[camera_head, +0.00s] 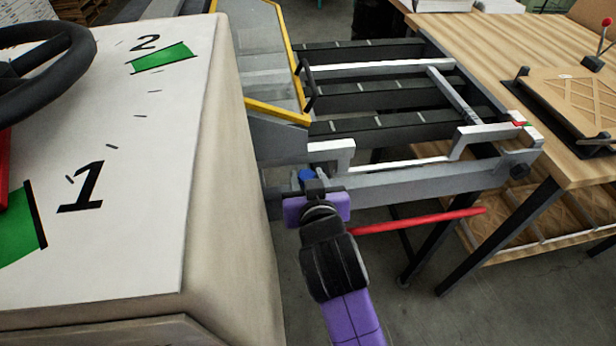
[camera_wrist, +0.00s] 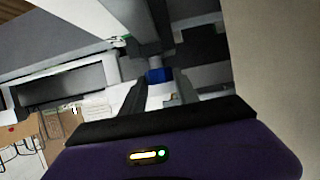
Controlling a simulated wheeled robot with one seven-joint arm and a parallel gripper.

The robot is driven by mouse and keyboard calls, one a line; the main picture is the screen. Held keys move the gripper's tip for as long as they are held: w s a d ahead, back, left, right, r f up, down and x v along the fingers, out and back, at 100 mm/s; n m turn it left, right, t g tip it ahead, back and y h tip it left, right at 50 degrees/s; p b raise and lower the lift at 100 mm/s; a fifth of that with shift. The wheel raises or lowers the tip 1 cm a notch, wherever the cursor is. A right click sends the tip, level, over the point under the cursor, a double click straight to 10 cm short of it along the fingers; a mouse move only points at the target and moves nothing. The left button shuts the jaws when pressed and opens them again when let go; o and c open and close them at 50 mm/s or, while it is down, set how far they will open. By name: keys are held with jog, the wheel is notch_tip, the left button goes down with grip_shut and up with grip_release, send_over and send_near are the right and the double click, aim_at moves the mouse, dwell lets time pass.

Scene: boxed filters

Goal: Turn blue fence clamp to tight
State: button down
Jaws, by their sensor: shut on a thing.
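The blue fence clamp (camera_head: 306,175) shows as a small blue piece on the front rail, just beyond my gripper (camera_head: 315,188). In the wrist view the blue clamp (camera_wrist: 158,75) sits between the two fingers of my gripper (camera_wrist: 155,88), under a grey post. The fingers are shut on it. My purple and black arm reaches up to it from below in the head view. The clamp's lower part is partly hidden by my gripper, and I cannot tell how tight it is.
A pale machine cabinet (camera_head: 215,200) with a black handwheel (camera_head: 45,65) stands close on the left. A red bar (camera_head: 420,221) sticks out right of my gripper. The grey rail (camera_head: 430,184) runs rightward to a wooden workbench (camera_head: 480,45). Open floor lies below.

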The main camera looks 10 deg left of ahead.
jog(key=c, duration=0.9)
grip_release()
jog(key=shift+c, duration=0.2)
jog(key=v, duration=0.8)
jog(key=shift+w+b, duration=0.1)
jog(key=shift+b, duration=0.3)
jog(key=shift+r, duration=0.1)
